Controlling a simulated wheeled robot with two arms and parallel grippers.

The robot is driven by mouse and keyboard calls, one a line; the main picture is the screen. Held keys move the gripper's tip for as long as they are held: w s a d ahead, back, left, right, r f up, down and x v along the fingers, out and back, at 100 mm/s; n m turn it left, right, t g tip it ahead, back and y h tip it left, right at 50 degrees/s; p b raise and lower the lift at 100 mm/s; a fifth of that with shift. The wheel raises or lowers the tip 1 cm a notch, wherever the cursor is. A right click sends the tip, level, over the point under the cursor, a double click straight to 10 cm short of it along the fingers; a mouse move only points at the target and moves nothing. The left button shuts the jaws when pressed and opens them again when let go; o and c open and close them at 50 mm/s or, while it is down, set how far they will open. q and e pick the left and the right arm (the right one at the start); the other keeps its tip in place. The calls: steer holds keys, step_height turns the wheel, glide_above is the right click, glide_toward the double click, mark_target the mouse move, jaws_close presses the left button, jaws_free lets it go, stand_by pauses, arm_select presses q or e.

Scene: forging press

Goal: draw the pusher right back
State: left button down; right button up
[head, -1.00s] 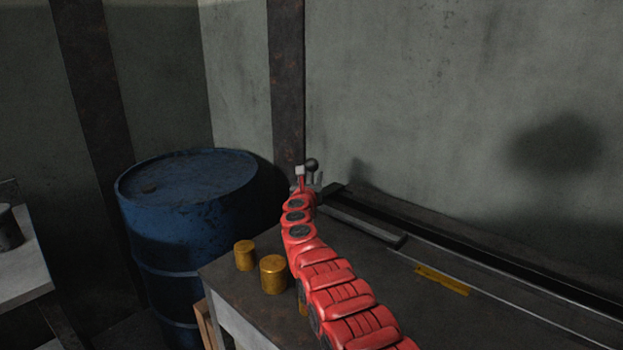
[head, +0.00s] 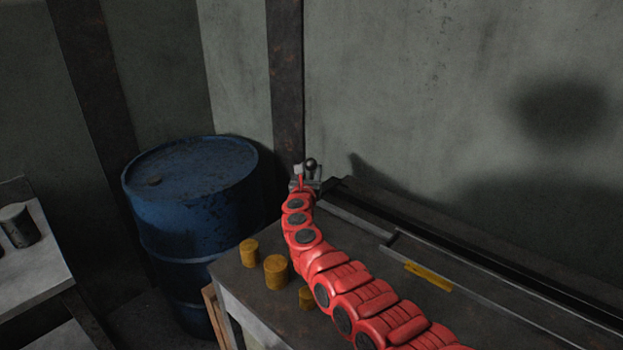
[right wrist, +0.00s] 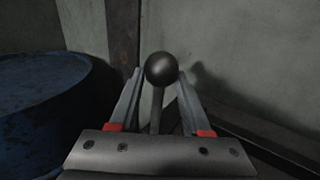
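The pusher is a long grey bar (head: 352,217) lying along the back of the bench, with a dark round knob (head: 310,164) at its far left end. The knob shows large in the right wrist view (right wrist: 161,69), on a thin upright stem. My right gripper (head: 305,174) is at that far end, at the knob. In the right wrist view its two fingers (right wrist: 159,88) stand apart on either side of the stem, with gaps visible on both sides. My red right arm hides part of the bench and the bar's near side. My left gripper is out of view.
A yellow mark (head: 428,276) lies on the bench (head: 350,255) beside the dark rail (head: 440,234). Several yellow cylinders (head: 276,271) stand at the bench's left edge, close to my arm. A blue barrel (head: 190,200) stands left of the bench. The wall is close behind.

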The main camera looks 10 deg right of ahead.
steer(key=v, duration=0.5)
steer(key=shift+s+d+r+p, duration=0.15)
steer(key=shift+s+r+p, duration=0.05)
steer(key=shift+s+p, duration=0.15)
steer(key=s+p, duration=0.3)
steer(key=s, duration=0.3)
steer(key=shift+s+a+r, duration=0.15)
steer(key=shift+a+r, duration=0.2)
steer(key=shift+r, duration=0.05)
steer(key=shift+r, duration=0.1)
